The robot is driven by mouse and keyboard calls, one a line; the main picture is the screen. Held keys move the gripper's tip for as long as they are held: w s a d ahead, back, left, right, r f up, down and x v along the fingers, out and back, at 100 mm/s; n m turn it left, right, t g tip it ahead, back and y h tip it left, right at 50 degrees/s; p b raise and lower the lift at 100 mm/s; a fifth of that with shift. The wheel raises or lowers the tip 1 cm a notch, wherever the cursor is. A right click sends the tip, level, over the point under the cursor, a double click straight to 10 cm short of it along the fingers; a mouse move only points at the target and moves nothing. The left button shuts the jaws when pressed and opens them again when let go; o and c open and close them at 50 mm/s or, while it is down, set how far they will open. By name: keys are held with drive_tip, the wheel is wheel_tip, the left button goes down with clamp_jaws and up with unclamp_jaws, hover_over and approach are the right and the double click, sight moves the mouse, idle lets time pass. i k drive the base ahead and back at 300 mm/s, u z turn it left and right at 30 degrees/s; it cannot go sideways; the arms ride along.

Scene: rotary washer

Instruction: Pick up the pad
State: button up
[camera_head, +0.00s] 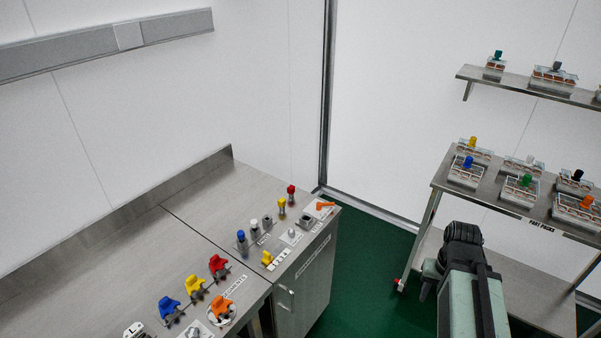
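I cannot single out a pad for certain. Several small trays with coloured knobs stand on the steel rack at right; the nearer ones include a blue-knobbed tray (466,172), a green-knobbed tray (519,190) and an orange-knobbed tray (577,211). My arm rises at the lower right, in front of the rack, and ends in view at a black joint. My gripper's fingers do not show, so I cannot see whether they hold anything.
A steel counter (110,262) at left carries red, yellow, blue and orange holders and a row of coloured knobs (281,207). An upper wall shelf (520,88) holds more trays. Green floor (372,250) lies open between counter and rack (437,185).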

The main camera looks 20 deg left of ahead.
sight(291, 189)
drive_tip(key=i, duration=2.7)
drive_tip(key=u, duration=4.75)
